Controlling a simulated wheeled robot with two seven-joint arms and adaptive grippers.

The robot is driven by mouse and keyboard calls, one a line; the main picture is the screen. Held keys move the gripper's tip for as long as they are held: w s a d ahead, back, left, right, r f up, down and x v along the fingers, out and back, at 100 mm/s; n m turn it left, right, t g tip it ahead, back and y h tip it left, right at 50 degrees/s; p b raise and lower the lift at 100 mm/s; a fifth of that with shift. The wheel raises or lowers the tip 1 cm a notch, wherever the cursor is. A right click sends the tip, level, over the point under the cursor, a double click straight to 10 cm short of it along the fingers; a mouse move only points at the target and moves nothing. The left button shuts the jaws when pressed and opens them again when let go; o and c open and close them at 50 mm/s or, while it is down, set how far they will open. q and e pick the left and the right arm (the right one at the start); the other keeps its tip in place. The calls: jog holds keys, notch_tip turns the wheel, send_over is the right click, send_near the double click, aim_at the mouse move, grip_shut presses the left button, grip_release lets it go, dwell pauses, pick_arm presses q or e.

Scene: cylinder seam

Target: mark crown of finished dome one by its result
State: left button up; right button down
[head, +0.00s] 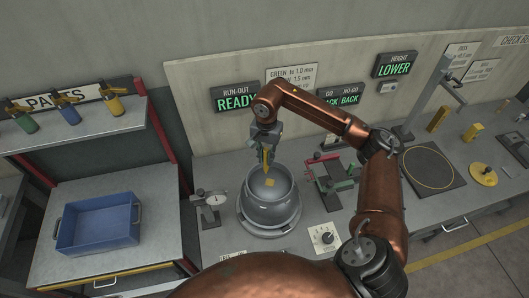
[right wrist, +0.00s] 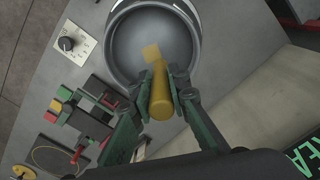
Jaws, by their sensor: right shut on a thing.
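The grey metal dome (head: 272,208) sits on a round base on the bench, in the middle of the head view. In the right wrist view the dome (right wrist: 180,25) shows as a smooth round grey surface within a rim. A small yellow patch (head: 270,182) lies near its middle, also in the right wrist view (right wrist: 151,52). My right gripper (head: 265,158) is above the dome, shut on a yellow marker (right wrist: 161,98). The marker's tip points down toward the patch; I cannot tell if it touches. My left gripper is not in view.
A dial gauge (head: 211,199) stands left of the dome, a red and green fixture (head: 329,177) right of it. Signs read READY (head: 235,98), GO BACK, NO-GO BACK (head: 342,97) and LOWER (head: 394,66).

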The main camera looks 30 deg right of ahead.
jog(key=shift+r, duration=0.9)
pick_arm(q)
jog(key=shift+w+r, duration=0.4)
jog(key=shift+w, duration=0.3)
pick_arm(e)
jog(key=shift+r, duration=0.1)
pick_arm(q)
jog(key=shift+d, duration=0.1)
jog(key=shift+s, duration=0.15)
